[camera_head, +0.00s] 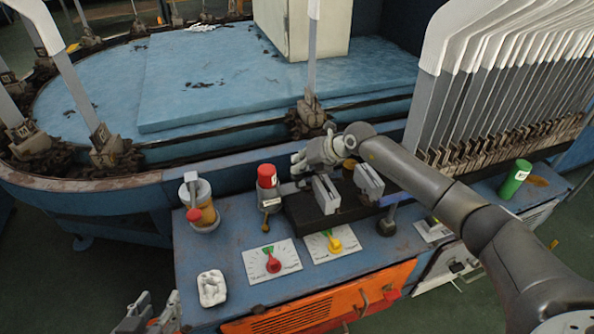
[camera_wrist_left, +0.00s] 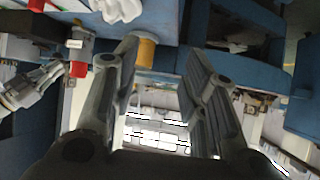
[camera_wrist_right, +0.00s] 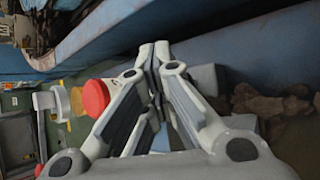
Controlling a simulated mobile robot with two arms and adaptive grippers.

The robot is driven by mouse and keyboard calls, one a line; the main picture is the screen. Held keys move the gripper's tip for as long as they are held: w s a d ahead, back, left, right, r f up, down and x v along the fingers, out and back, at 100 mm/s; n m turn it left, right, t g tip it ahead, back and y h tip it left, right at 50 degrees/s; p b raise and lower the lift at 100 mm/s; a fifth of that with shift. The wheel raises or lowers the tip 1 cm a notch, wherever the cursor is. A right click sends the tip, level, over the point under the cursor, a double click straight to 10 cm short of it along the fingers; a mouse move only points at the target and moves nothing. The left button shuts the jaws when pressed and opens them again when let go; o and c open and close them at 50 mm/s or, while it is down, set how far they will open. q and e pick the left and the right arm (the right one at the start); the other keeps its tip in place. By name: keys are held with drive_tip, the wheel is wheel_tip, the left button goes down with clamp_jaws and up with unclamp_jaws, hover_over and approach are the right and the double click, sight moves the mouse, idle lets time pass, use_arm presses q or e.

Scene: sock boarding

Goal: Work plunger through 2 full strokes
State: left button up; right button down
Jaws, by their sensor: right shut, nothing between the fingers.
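No part is clearly marked as the plunger. A red-topped upright fitting (camera_head: 267,178) stands on the blue bench. To its left is an amber-bodied unit (camera_head: 207,212) with a grey top and a red knob (camera_head: 193,215). My right gripper (camera_head: 300,160) is shut and empty, above and to the right of the red-topped fitting, apart from it. In the right wrist view its fingertips (camera_wrist_right: 160,62) meet, with a red cap (camera_wrist_right: 95,97) to their left. My left gripper (camera_head: 152,315) is low at the bench's front left. In the left wrist view its fingers (camera_wrist_left: 165,65) are apart, with nothing between them.
A red-pointer dial (camera_head: 284,252) and yellow-pointer dial (camera_head: 325,252) lie on the blue bench (camera_head: 235,235). A white crumpled item (camera_head: 212,288) is at the front left. A dark block with metal plates (camera_head: 326,194) sits beneath my right arm.

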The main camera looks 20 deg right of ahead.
use_arm(q)
drive_tip(key=shift+w+d+r+t, duration=0.2)
drive_tip(key=shift+w+r+t, duration=0.25)
drive_tip(key=shift+r, duration=0.1)
use_arm(e)
drive_tip(key=shift+s+f, duration=0.1)
drive_tip(key=shift+f, duration=0.45)
idle(0.3)
drive_tip(key=shift+r+p, duration=0.3)
drive_tip(key=shift+r, duration=0.1)
drive_tip(key=shift+r+p, duration=0.4)
drive_tip(key=shift+r, duration=0.05)
drive_tip(key=shift+r+p, duration=0.5)
drive_tip(key=shift+r, duration=0.05)
drive_tip(key=shift+r+p, duration=0.45)
use_arm(q)
drive_tip(key=s+a+f+g+y, duration=0.1)
drive_tip(key=s+a+f+g, duration=0.1)
drive_tip(key=s, duration=0.4)
drive_tip(key=s+a+f+g+y, duration=0.1)
drive_tip(key=s+a+f+g, duration=0.1)
drive_tip(key=s+f+g, duration=0.2)
drive_tip(key=s+g, duration=0.2)
drive_tip(key=s, duration=0.1)
drive_tip(key=shift+s+a+f, duration=0.15)
drive_tip(key=shift+a+f, duration=0.15)
drive_tip(key=shift+f, duration=0.05)
